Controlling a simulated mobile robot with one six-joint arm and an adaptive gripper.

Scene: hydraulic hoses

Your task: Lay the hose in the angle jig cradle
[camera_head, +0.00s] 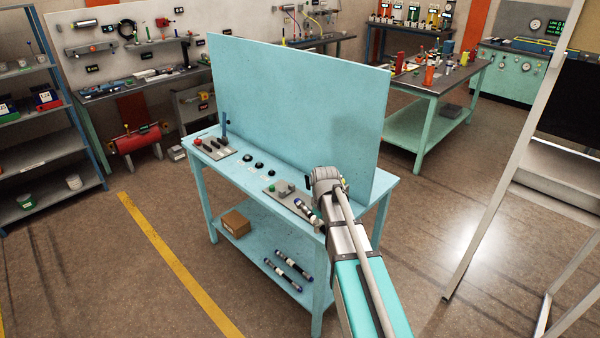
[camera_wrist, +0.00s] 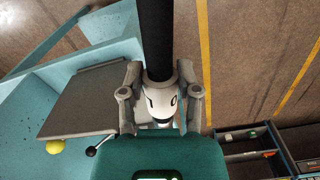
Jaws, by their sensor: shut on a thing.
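My gripper (camera_wrist: 158,72) is shut around a black hose (camera_wrist: 155,25) with a pale metal end fitting (camera_wrist: 161,102). The hose runs away from the gripper toward the top of the wrist view. In the head view, my arm's end hides most of the gripper, and part of a hose (camera_head: 299,206) shows beside it at the bench's front edge. A grey plate with small fixtures (camera_head: 284,190), possibly the angle jig, lies on the bench just left of my arm's end. A grey plate (camera_wrist: 85,97) shows left of the gripper in the wrist view. I cannot make out the cradle itself.
A tall turquoise panel (camera_head: 300,105) stands along the back of the bench (camera_head: 232,184). Another fixture plate (camera_head: 212,150) lies at the bench's left. Two hoses (camera_head: 288,272) and a cardboard box (camera_head: 235,224) lie on the lower shelf. A black-knobbed lever (camera_wrist: 92,151) and yellow ball (camera_wrist: 55,147) are near the gripper.

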